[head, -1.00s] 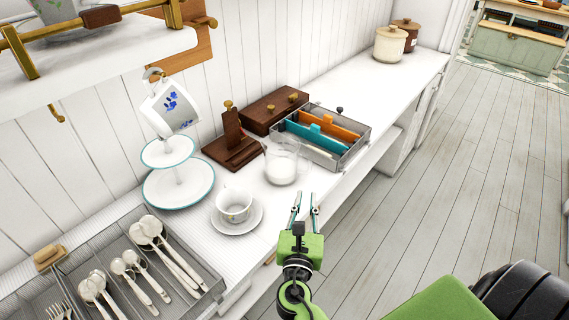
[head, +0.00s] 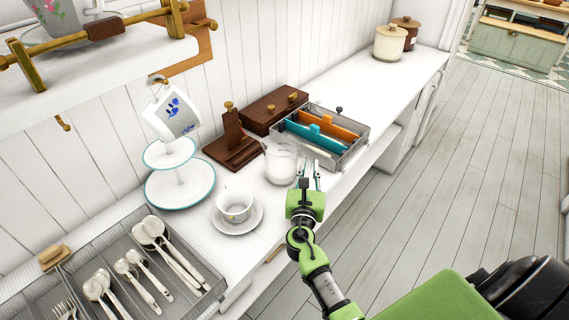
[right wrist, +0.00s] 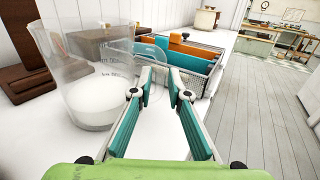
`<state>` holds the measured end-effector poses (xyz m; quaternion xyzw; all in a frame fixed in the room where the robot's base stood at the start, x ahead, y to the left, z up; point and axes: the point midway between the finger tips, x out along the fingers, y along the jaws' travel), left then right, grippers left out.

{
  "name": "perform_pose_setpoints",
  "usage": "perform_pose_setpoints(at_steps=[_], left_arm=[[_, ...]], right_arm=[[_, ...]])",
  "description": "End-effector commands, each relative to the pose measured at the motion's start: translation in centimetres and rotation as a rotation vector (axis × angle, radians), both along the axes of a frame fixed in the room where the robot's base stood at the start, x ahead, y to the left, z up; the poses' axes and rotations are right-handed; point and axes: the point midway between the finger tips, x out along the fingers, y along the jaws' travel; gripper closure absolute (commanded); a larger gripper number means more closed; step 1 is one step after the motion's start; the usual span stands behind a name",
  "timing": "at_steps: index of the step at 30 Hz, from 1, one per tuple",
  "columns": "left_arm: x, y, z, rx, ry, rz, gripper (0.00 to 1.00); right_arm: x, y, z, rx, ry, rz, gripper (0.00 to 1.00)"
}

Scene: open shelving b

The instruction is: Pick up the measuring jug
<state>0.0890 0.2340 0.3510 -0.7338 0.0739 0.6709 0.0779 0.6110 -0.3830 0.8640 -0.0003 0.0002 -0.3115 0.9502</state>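The measuring jug (head: 281,166) is clear, with white contents at its base, and stands upright on the white counter. In the right wrist view the jug (right wrist: 88,75) fills the left side, its printed scale and handle visible. My right gripper (head: 309,170) is just right of the jug, at the handle side. In the right wrist view its fingers (right wrist: 162,80) are apart, with the handle just ahead of and partly behind the left finger. Whether they touch the handle I cannot tell. My left gripper is not in view.
A wire basket (head: 348,154) with teal and orange dividers stands close behind the jug. A dark wooden stand (head: 233,152) is to its left. A cup (head: 235,204) on a saucer and a cutlery tray (head: 205,267) are nearer. The floor on the right is clear.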

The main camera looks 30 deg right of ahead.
Motion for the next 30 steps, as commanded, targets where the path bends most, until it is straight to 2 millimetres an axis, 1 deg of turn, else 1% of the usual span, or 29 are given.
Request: perform_pose_setpoints(at_steps=[3,8,9,10,11,25,30], left_arm=[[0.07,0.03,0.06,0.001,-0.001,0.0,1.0],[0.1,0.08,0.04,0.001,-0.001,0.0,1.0],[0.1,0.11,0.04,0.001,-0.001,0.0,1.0],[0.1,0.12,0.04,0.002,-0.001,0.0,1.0],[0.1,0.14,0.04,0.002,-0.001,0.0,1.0],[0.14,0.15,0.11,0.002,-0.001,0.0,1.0],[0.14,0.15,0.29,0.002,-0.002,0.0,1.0]], right_arm=[[0.44,-0.29,-0.01,0.001,-0.001,0.001,0.84],[0.42,-0.29,-0.05,0.001,0.0,0.001,0.84],[0.41,-0.28,-0.04,0.001,0.0,0.001,0.89],[0.41,-0.28,-0.05,0.001,0.0,0.001,0.97],[0.41,-0.27,-0.04,0.001,0.0,0.001,1.0],[0.45,-0.27,0.27,0.001,-0.003,0.001,1.0],[0.46,-0.25,0.88,0.002,-0.004,0.001,1.0]])
